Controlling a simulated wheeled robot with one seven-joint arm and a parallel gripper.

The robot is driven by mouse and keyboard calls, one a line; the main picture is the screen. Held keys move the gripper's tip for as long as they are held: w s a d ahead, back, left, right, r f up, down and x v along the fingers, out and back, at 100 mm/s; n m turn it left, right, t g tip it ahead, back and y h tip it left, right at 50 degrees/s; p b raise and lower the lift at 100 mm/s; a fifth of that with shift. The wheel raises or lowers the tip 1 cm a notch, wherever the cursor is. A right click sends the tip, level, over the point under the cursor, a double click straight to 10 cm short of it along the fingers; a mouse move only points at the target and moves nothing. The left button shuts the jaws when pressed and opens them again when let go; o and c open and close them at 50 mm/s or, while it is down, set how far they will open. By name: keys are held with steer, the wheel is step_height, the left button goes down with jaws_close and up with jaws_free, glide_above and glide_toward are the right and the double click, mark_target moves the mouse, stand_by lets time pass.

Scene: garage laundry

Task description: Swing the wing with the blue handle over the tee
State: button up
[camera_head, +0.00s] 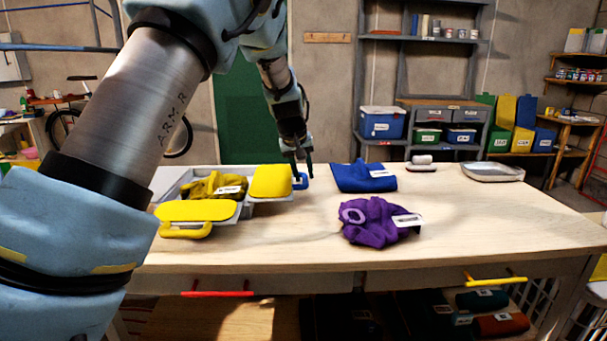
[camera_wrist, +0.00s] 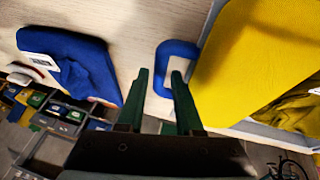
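A grey folding board (camera_head: 171,190) lies on the table with a yellow tee (camera_head: 213,187) in its middle. Its right wing (camera_head: 270,181) has a yellow pad and lies out beside the tee; the wing also shows in the wrist view (camera_wrist: 250,55). A blue handle (camera_head: 301,183) sticks out from that wing's right edge. My gripper (camera_head: 298,168) points down at the handle. In the wrist view, the open fingers (camera_wrist: 160,75) are on either side of the outer bar of the blue handle (camera_wrist: 180,46). I cannot tell whether they touch it.
A front wing (camera_head: 197,210) with a yellow handle (camera_head: 186,230) lies towards the near edge. A folded blue garment (camera_head: 362,178) and a crumpled purple garment (camera_head: 375,228) lie to the right. A grey tray (camera_head: 493,173) is at the back right. The table's right front is clear.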

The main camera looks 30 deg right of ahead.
steer(key=shift+w+d+f, duration=0.15)
steer(key=shift+f, duration=0.25)
jaws_close()
stand_by(1.3)
